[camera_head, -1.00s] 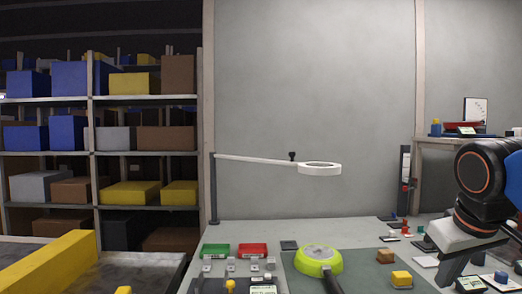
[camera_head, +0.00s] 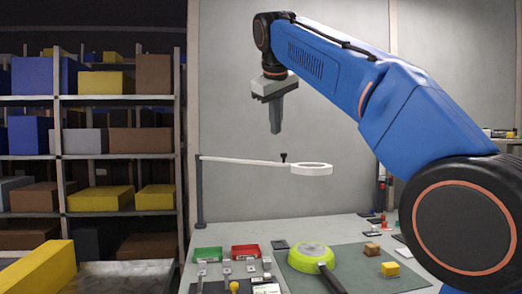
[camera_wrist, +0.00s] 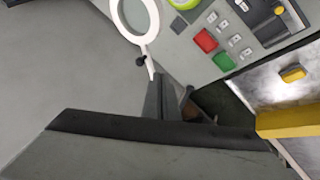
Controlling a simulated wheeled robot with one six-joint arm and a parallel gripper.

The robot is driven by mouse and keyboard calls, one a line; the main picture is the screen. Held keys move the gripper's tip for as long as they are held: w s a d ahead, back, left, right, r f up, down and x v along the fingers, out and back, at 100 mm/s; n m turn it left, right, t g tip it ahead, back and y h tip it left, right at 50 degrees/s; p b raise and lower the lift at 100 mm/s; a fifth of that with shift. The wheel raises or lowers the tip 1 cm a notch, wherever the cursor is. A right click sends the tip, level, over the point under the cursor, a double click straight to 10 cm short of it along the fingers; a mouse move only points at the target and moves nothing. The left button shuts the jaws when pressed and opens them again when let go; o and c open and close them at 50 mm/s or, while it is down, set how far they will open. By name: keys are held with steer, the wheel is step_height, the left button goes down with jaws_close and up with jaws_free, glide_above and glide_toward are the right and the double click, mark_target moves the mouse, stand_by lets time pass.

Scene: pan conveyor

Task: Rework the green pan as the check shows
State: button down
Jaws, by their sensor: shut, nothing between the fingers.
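The lime-green pan (camera_head: 307,256) lies on the dark mat on the bench, its dark handle pointing toward the lower right. Its inside looks greyish-yellow, too small to read in detail. Only an edge of the pan (camera_wrist: 181,3) shows at the top of the wrist view. My gripper (camera_head: 275,131) points down, shut and empty, high above the bench and behind the magnifier ring. It also shows in the wrist view (camera_wrist: 163,78). A small display (camera_head: 266,288) with green marks stands at the bench's front edge, cut off and unreadable.
A white magnifier ring (camera_head: 312,169) on a long arm hangs over the bench. A green tray (camera_head: 207,254) and a red tray (camera_head: 245,252) stand left of the pan. Shelves (camera_head: 66,155) stand at left.

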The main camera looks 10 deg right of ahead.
steer(key=w+d+f, duration=0.3)
steer(key=w+f, duration=0.4)
steer(key=w, duration=0.1)
steer(key=shift+w+f, duration=0.35)
steer(key=shift+f, duration=0.05)
steer(key=shift+d, duration=0.15)
stand_by(0.3)
